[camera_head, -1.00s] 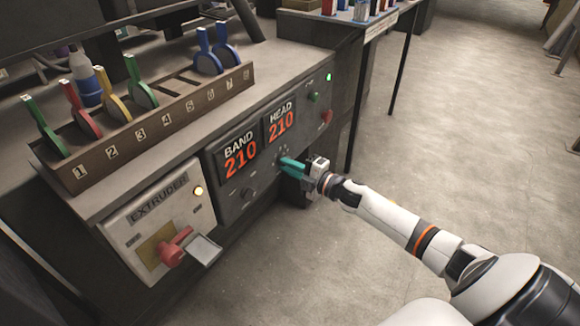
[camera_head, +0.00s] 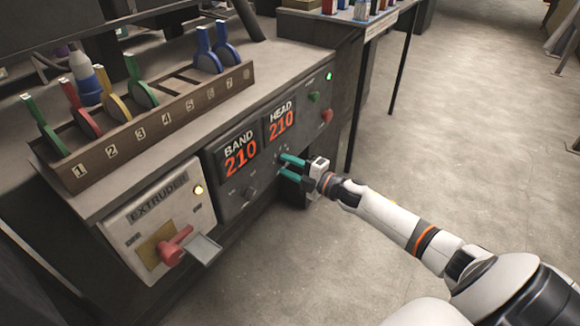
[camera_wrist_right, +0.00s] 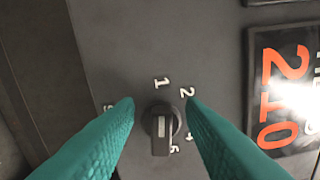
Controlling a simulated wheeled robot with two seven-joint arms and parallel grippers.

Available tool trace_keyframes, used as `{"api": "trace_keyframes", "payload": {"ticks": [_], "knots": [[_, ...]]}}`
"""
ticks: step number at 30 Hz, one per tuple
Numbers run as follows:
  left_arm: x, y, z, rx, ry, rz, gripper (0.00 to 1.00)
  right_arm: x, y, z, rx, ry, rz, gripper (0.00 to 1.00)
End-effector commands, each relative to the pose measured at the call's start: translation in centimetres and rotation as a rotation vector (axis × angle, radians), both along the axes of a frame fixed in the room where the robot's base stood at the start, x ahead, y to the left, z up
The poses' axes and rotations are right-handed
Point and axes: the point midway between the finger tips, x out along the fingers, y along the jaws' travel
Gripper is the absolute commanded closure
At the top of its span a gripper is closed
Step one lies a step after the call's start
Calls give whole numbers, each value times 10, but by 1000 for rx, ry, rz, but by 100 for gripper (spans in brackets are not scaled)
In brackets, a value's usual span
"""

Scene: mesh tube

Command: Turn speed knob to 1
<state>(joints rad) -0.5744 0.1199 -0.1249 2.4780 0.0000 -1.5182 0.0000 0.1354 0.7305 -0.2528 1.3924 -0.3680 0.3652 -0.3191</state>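The speed knob (camera_wrist_right: 161,125) is a dark round dial with a lighter raised bar on a grey panel. In the right wrist view its bar runs from the middle toward the bottom. The "1" is above the knob and the "2" at its upper right; other numbers are partly hidden. My right gripper (camera_wrist_right: 162,108) is open, with one teal finger on each side of the knob and gaps to it. In the head view the same gripper (camera_head: 291,168) is at the panel below the HEAD display and hides the knob. My left gripper is not in view.
The BAND display (camera_head: 240,152) and HEAD display (camera_head: 281,120) both read 210. Another dark knob (camera_head: 249,193) is below BAND. The extruder box (camera_head: 140,222) with a red handle (camera_head: 174,246) is at the left. A numbered rack (camera_head: 150,135) stands on top. Open floor lies to the right.

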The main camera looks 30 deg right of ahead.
Motion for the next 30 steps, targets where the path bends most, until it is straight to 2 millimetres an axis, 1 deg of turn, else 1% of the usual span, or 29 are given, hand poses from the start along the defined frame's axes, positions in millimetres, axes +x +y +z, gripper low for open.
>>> {"api": "trace_keyframes", "payload": {"ticks": [4, 7, 9, 15, 18, 21, 25, 30], "knots": [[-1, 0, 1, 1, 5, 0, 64, -5, -2, 0, 1, 1, 0, 64], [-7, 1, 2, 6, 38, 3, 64, -16, -7, 0, 1, 4, -2, 64], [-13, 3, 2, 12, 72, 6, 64, -29, -12, 0, 0, 5, 0, 64], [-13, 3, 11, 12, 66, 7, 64, -69, -28, 0, 1, 6, 0, 64], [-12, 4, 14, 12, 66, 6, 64, -86, -35, 0, -1, 4, 0, 64], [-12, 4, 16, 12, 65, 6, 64, -99, -41, 0, 0, 3, 0, 64], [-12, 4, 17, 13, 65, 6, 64, -109, -45, 0, 1, 1, 0, 64], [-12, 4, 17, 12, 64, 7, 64, -111, -46, 0, 0, 0, 0, 64]]}}
